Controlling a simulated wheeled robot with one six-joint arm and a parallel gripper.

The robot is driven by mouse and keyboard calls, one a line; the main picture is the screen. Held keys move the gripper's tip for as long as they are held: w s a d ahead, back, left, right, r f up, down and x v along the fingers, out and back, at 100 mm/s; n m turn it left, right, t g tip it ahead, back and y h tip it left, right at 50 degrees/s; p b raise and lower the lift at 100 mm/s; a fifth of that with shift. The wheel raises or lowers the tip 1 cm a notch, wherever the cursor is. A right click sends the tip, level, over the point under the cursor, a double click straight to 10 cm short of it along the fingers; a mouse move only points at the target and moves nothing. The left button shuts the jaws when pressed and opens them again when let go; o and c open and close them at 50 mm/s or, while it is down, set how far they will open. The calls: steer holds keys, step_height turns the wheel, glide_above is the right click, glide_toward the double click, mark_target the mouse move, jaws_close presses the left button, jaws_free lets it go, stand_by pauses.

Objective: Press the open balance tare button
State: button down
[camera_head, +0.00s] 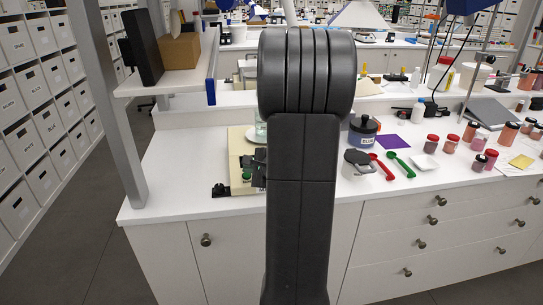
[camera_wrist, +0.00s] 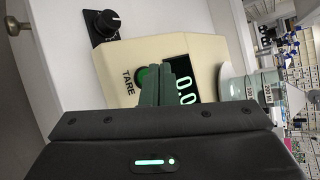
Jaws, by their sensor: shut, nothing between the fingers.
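The open balance is a cream box on the bench, partly hidden by my arm in the head view (camera_head: 236,142). In the head view my gripper (camera_head: 259,168) shows at the balance's front, mostly behind my arm.
A glass beaker (camera_wrist: 238,84) stands at the balance's far end. A black knob unit (camera_wrist: 101,24) sits beside the balance. To the right are a blue-labelled jar (camera_head: 362,132), a grey-lidded jar (camera_head: 357,162), red (camera_head: 382,168) and green scoops (camera_head: 402,165), and several pigment jars.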

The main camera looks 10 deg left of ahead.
steer(key=shift+r, duration=0.1)
step_height(320, 180, up, 6)
steer(key=s+p, duration=0.2)
steer(key=p, duration=0.1)
steer(key=shift+d+f+p, duration=0.2)
steer(key=shift+d+p, duration=0.1)
steer(key=shift+p, duration=0.05)
stand_by(0.6)
